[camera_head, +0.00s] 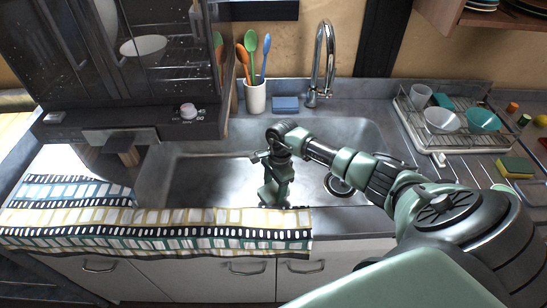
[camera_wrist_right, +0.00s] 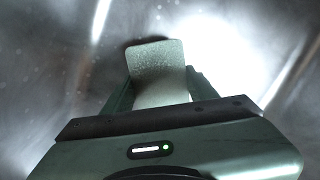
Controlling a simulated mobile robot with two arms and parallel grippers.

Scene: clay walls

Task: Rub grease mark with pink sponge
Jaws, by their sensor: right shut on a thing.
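My right gripper (camera_head: 273,192) points down into the metal sink basin (camera_head: 190,180). In the right wrist view its fingers (camera_wrist_right: 160,88) are shut on a pale, flat, speckled block (camera_wrist_right: 158,62) with rounded corners. The block looks grey-white here, so I cannot tell that it is the pink sponge. In the head view the gripper hides it. A dark patch shows behind the block's upper left edge in the wrist view; I cannot tell whether it is grease or shadow. No clear grease mark shows. My left gripper is not in view.
A tap (camera_head: 322,60) rises behind the sink, with a blue sponge (camera_head: 285,104) and a utensil cup (camera_head: 256,97) beside it. A dish rack (camera_head: 455,145) and yellow-green sponge (camera_head: 515,167) are right. A patterned towel (camera_head: 160,230) hangs over the front edge.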

